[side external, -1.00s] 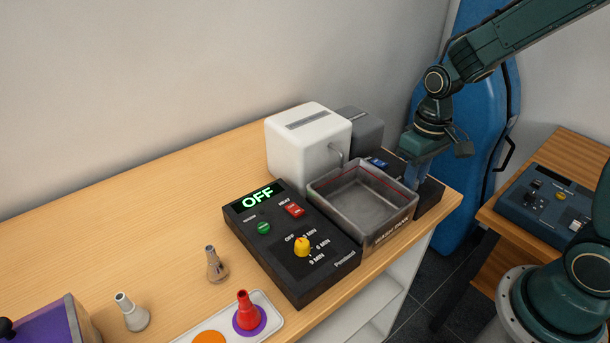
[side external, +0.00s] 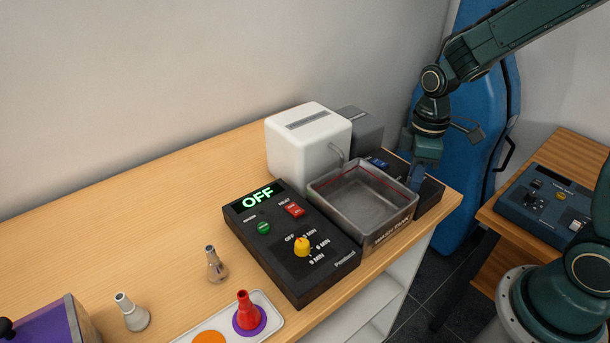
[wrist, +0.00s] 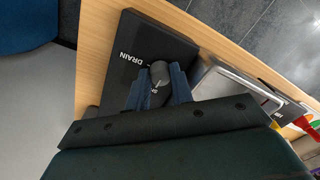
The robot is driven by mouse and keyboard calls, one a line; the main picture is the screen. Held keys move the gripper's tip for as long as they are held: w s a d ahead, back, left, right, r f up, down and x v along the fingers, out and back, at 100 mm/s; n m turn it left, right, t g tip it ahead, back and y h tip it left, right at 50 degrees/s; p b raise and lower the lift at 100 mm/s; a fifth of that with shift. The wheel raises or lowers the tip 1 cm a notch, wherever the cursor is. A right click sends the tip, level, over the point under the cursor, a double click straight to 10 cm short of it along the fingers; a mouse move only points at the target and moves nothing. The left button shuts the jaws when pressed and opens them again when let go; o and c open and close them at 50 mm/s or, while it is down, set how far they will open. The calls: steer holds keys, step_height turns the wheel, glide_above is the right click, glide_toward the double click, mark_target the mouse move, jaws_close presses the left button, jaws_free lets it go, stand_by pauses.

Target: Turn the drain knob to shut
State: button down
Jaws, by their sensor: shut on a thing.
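The drain knob (wrist: 160,72) is a grey round knob on a black box (wrist: 150,32) marked DRAIN, seen in the wrist view. My gripper (wrist: 160,80) has its two blue fingers on either side of the knob and is shut on it. A small white label beside the knob is partly covered by the fingers. In the side view my gripper (side external: 415,184) points down at the black drain box (side external: 433,194), at the right end of the bench. The knob is hidden there, and I cannot read its exact setting.
The grey wash tank (side external: 345,207) stands just left of the drain box, with a white unit (side external: 300,140) behind it. A black timer panel (side external: 330,272) with a yellow knob (side external: 302,247) reads OFF. The bench's front edge is close to the drain box.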

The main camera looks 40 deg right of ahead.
stand_by(0.4)
steer(key=c, duration=1.2)
jaws_free()
step_height(320, 180, up, 14)
steer(key=shift+w+d, duration=0.2)
steer(key=shift+s, duration=0.1)
steer(key=s+a+r+m+t, duration=0.2)
steer(key=s+m+t, duration=0.3)
steer(key=s, duration=0.9)
steer(key=shift+s+a+r+m+t, duration=0.2)
steer(key=shift+a+m+t, duration=0.3)
steer(key=shift+m, duration=0.9)
